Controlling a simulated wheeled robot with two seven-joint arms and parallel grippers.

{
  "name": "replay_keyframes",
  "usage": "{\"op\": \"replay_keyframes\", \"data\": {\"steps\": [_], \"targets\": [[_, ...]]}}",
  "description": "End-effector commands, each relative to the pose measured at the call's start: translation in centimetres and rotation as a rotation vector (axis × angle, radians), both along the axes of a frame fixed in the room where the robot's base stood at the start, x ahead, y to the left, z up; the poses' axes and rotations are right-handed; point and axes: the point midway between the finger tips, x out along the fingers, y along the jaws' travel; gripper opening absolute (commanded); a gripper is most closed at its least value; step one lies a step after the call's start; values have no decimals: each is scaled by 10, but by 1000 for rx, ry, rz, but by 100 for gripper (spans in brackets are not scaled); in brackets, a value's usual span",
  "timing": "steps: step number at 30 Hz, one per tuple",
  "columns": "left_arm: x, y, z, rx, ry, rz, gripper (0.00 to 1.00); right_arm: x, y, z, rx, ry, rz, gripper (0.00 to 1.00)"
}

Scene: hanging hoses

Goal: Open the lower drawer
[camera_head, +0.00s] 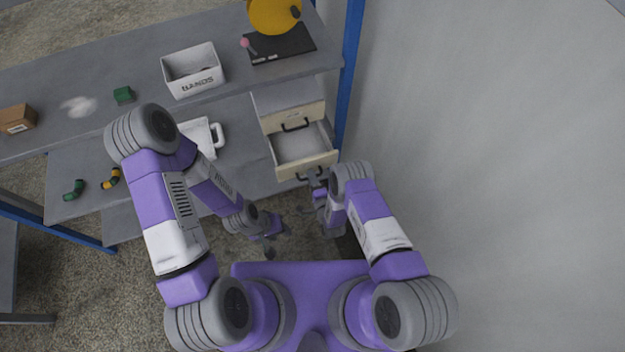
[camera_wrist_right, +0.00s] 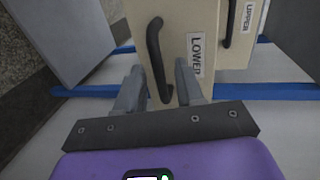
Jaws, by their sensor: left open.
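The lower drawer (camera_head: 304,152) is pulled out from its cabinet, and its empty inside shows in the head view. Its front, labelled LOWER, faces the right wrist view (camera_wrist_right: 207,20). Its dark handle (camera_wrist_right: 155,50) lies between the fingers of my right gripper (camera_wrist_right: 159,68), with gaps on both sides. In the head view my right gripper (camera_head: 316,186) is just in front of that handle. The upper drawer (camera_head: 292,119) is shut above. My left gripper (camera_head: 277,243) is lower left of the right one, open and empty, away from the drawers.
A blue post (camera_head: 350,60) stands right of the drawers. A wall (camera_head: 480,120) closes the right side. Floor is free in front.

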Motion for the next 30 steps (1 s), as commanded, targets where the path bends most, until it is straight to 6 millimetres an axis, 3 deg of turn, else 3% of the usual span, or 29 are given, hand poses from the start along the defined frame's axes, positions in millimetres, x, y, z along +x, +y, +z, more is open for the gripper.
{"op": "replay_keyframes", "data": {"steps": [1,9,19,26,30], "targets": [[0,0,0,0,0,0,43,0,0,0,0,0,0,37],[0,0,0,0,0,0,43,0,0,0,0,0,0,0],[0,0,-1,0,0,0,43,1,0,0,0,0,-1,0],[0,0,-15,0,0,0,43,19,5,-2,2,-2,-3,0],[0,0,-14,0,0,0,43,20,6,0,0,0,-1,0]]}}
